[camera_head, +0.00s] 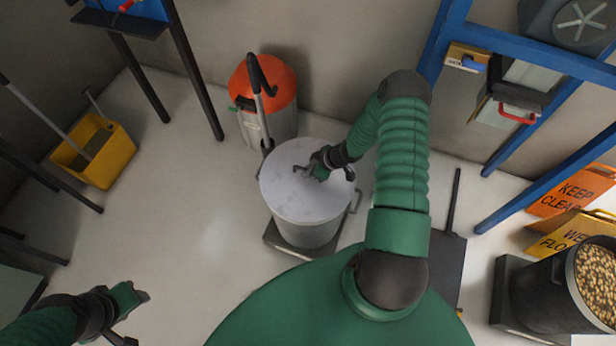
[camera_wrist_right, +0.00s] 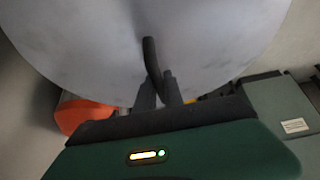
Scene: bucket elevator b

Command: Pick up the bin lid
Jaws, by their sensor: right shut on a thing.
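The bin lid (camera_head: 296,172) is a round grey metal disc. It sits on top of the grey cylindrical bin (camera_head: 305,232) in the middle of the head view. The lid (camera_wrist_right: 95,45) fills the upper part of the right wrist view, with a dark curved handle (camera_wrist_right: 151,58) on it. My right gripper (camera_head: 309,172) is over the lid's middle and shut on the handle; its fingers (camera_wrist_right: 160,92) close around it in the wrist view. My left gripper (camera_head: 130,318) is at the lower left, away from the bin; its jaws are unclear.
The bin stands on a dark low base (camera_head: 285,245). An orange-topped vacuum (camera_head: 265,85) stands close behind it. A yellow mop bucket (camera_head: 97,155) is at the left. A blue frame (camera_head: 545,45) and a drum of pellets (camera_head: 550,290) are at the right. Floor left of the bin is clear.

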